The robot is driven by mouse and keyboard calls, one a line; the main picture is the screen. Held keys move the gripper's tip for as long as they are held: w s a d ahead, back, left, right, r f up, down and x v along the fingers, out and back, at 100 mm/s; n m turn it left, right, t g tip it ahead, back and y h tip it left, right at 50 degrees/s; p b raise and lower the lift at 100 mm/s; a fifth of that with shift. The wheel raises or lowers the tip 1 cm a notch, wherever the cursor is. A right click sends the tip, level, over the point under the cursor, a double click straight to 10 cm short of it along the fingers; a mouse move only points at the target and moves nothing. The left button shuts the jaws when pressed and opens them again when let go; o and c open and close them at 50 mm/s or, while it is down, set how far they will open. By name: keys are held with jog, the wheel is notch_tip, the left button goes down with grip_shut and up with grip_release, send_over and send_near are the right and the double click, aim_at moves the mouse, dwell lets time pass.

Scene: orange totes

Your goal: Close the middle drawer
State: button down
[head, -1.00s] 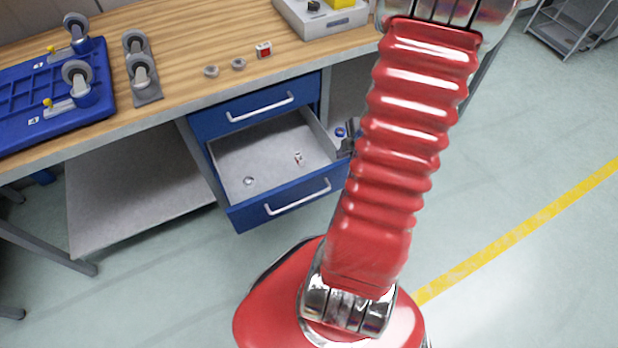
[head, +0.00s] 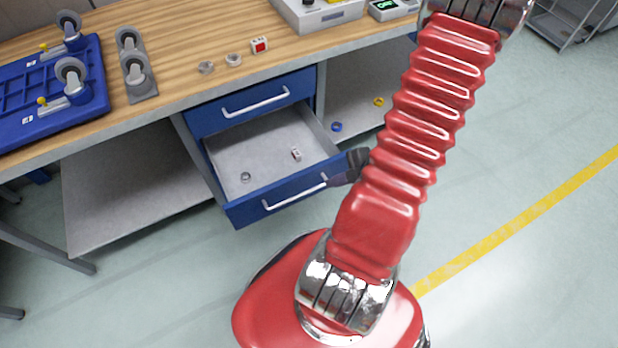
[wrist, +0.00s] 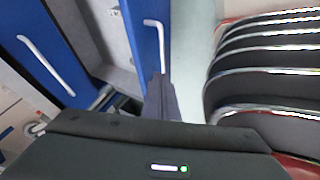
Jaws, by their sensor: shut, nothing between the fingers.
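The middle drawer (head: 245,208) is pulled out from a blue drawer unit under the workbench. Its blue front has a white handle (head: 297,194), and its grey inside holds a small ring (head: 246,177) and a small white-and-red part (head: 296,154). My gripper (head: 338,180) is shut and empty at the right end of the drawer front, close to the handle's right end. In the wrist view the dark fingers (wrist: 161,95) overlap the lower part of the drawer front (wrist: 141,50). I cannot tell whether they touch it.
The top drawer (head: 240,104) above is shut. The wooden benchtop (head: 190,60) carries a blue tote-like tray (head: 40,110), grey casters (head: 138,75), rings and a red-and-white block (head: 259,46). A shelf (head: 355,115) is right of the drawers. Floor in front is clear.

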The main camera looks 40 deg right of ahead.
send_near(300, 181)
notch_tip(300, 181, down, 4)
jog(key=s+a, duration=0.2)
jog(key=w, duration=0.3)
jog(key=shift+w+d+r, duration=0.2)
jog(key=shift+d, duration=0.15)
jog(key=shift+w+d, duration=0.15)
jog(key=shift+w, duration=0.3)
jog(key=shift+w, duration=0.1)
